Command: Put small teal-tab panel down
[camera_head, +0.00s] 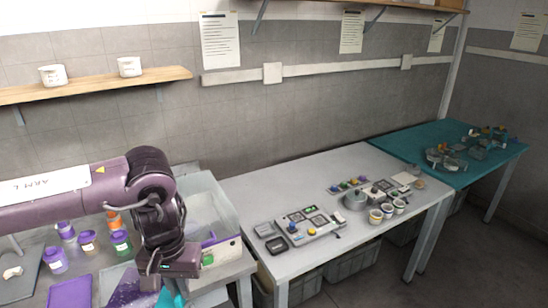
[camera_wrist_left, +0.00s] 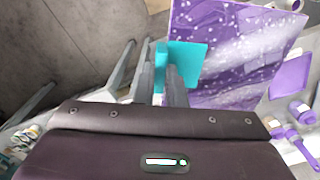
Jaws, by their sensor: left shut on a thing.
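My left gripper (camera_head: 172,284) points down at the lower left of the head view. It is shut on the teal tab (camera_head: 168,300) of the small teal-tab panel (camera_head: 128,290), a purple sheet with white speckles. In the left wrist view, the gripper fingers (camera_wrist_left: 164,72) close on the teal tab (camera_wrist_left: 190,62), with the speckled panel (camera_wrist_left: 245,50) spreading to the right. The gripper hides part of the tab, and the head view cuts off the panel's lower part. I cannot tell whether the panel touches a surface. My right gripper is not in view.
Jars with purple, orange and green lids (camera_head: 88,242) stand left of the arm. A plain purple sheet (camera_head: 70,293) lies at the lower left. A clear-walled bin (camera_head: 208,215) is behind the gripper. A white table (camera_head: 330,170) with devices and cups stands to the right.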

